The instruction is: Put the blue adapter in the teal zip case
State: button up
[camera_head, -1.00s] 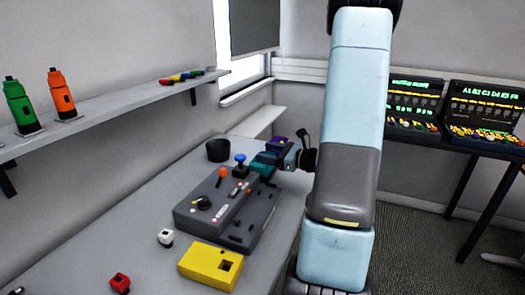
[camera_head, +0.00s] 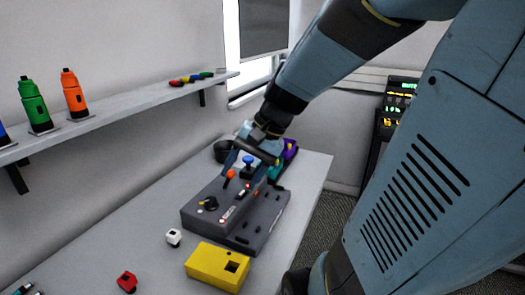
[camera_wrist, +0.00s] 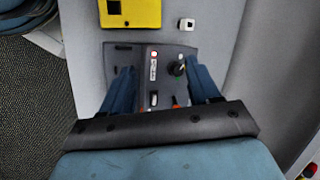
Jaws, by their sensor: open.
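My gripper (camera_head: 245,176) is open and empty above the grey control console. In the wrist view my gripper's two blue fingers (camera_wrist: 160,76) are apart, with only the console below between them. The teal zip case (camera_head: 276,171) lies at the far end of the table behind the console, partly hidden by my gripper and arm. I cannot make out a blue adapter in either current view. A small white cube-shaped piece (camera_head: 174,238) and a red one (camera_head: 127,282) lie on the table at the left.
A yellow box (camera_head: 217,266) stands in front. A purple case (camera_head: 290,149) and black cup (camera_head: 222,150) are at the back. A wall shelf (camera_head: 90,127) holds bottles.

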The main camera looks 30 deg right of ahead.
jog(key=s+d+r+n+t+h, duration=0.3)
jog(key=s+r+n+h, duration=0.2)
jog(key=r+n, duration=0.1)
jog(key=shift+r+n+t+h, duration=0.3)
jog(key=shift+r+t, duration=0.1)
jog(key=shift+r, duration=0.05)
